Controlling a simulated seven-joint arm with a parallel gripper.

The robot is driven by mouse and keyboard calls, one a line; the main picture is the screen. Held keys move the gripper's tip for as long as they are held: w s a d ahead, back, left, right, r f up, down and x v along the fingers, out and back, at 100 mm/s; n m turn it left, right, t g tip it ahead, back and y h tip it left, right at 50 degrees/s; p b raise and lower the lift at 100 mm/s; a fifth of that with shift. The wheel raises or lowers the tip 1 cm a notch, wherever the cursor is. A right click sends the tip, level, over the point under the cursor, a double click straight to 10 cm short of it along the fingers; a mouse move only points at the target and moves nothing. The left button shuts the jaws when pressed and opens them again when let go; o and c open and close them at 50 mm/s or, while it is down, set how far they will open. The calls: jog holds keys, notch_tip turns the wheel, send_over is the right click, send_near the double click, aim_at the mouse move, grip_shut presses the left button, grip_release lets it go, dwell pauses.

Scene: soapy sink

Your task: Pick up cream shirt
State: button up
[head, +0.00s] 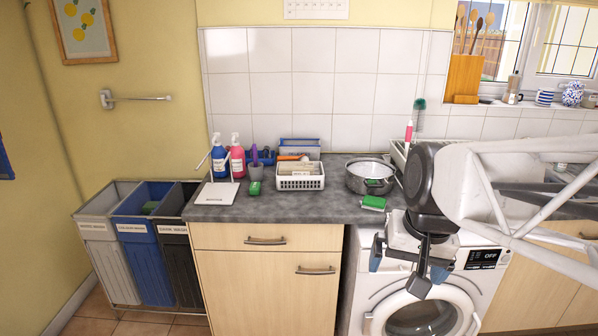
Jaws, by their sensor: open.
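I cannot make out a cream shirt in the head view. My gripper (408,264) hangs in front of the upper part of the white washing machine (362,262), its blue-tipped fingers spread apart with nothing seen between them. The gripper and arm cover part of the machine's front and the right part of the worktop. The machine's round door (456,314) shows below the gripper, cut off by the bottom edge. What is inside the drum cannot be told.
Grey, blue and black bins (151,262) stand at the left, with something green in the blue one. The grey worktop (300,206) holds blue and pink bottles, a white basket (300,182), a metal pot (366,178) and green sponges (373,203). Open floor lies at the lower left.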

jog(key=w+a+r+m+g+y, duration=0.1)
jog(key=w+a+m+y, duration=0.15)
jog(key=w, duration=1.15)
jog(key=w+a+r+m+y, duration=0.2)
jog(key=w+m, duration=0.1)
jog(key=w, duration=1.1)
jog(key=w+a+r+m+g+y, duration=0.1)
jog(key=w+a+m+y, duration=0.15)
jog(key=w, duration=1.15)
jog(key=m+y, duration=0.6)
jog(key=m, duration=0.2)
send_near(306, 165)
jog(key=shift+x, duration=1)
jog(key=shift+w, duration=0.1)
jog(key=shift+x, duration=1.25)
jog(key=shift+x, duration=2.65)
